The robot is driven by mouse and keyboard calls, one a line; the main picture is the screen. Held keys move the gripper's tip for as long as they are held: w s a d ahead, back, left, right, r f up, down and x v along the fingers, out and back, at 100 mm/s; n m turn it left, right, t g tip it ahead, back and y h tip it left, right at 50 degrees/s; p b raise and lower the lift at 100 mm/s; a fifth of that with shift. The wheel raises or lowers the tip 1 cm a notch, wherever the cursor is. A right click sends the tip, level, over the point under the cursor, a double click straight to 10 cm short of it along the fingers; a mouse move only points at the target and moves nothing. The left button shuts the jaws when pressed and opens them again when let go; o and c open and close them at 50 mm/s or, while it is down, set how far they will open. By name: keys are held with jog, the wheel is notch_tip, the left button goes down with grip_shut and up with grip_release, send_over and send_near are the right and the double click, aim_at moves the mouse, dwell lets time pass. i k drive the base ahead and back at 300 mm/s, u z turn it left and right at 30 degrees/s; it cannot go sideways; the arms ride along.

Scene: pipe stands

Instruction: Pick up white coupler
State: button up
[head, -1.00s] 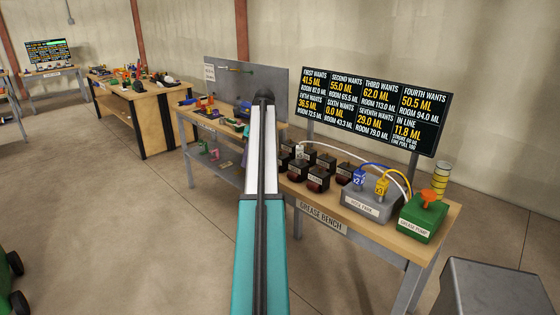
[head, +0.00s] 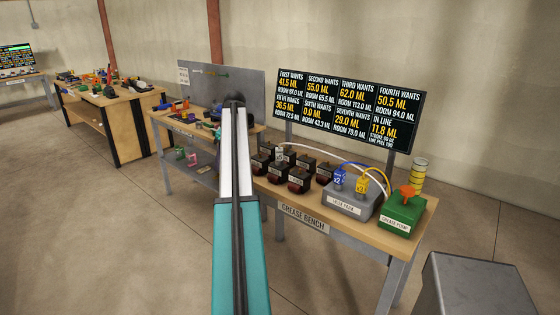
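A small white coupler (head: 280,153) stands among the dark blocks on the grease bench, at the left end of a white hose. It is small in the head view, and part of it merges with the block around it. A blue coupler (head: 339,180) and a yellow coupler (head: 361,184) stand on the grey block to its right. My arm reaches forward up the middle of the head view, its far end left of the white coupler in the picture. My gripper's fingers are not visible, so I cannot tell how far they are from the coupler.
The grease bench (head: 300,218) also bears several dark blocks (head: 299,179) and a green grease pump (head: 401,218). A display board (head: 350,108) stands behind them. A grey box (head: 475,285) is at the lower right. Open floor (head: 95,235) lies to the left.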

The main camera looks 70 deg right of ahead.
aim_at(279, 152)
jog(key=z, duration=0.15)
jog(key=i, duration=1.6)
jog(key=z, duration=0.5)
jog(key=i, duration=0.8)
jog(key=z, duration=0.85)
jog(key=i, duration=0.6)
jog(key=z, duration=0.75)
jog(key=i, duration=0.6)
jog(key=z, duration=0.25)
